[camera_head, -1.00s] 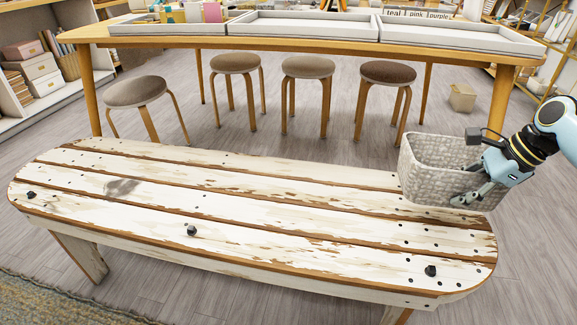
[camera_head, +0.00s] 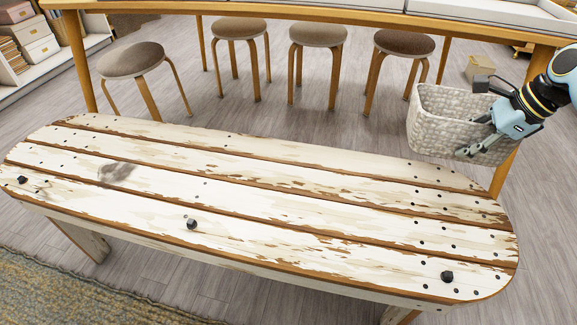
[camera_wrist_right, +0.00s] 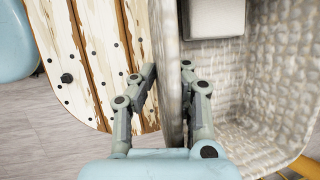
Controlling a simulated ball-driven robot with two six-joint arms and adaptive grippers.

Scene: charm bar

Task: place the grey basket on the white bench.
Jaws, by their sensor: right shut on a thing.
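The grey woven basket (camera_head: 447,128) is in my right gripper (camera_head: 470,149), at the right end of the white bench. In the wrist view the right gripper (camera_wrist_right: 169,70) is shut on the basket's wall, one finger outside and one inside. The basket (camera_wrist_right: 265,120) holds a pale block-like thing (camera_wrist_right: 214,18). The worn white bench (camera_head: 230,190) has brown gaps between its planks and a bare top. The basket appears above the bench's back right edge; its exact height over it is hard to tell. My left gripper is not in view.
Several round stools (camera_head: 320,33) stand behind the bench, under a long wooden table (camera_head: 300,10). A small beige box (camera_head: 480,67) is on the floor behind the basket. A rug (camera_head: 60,285) lies at the front left.

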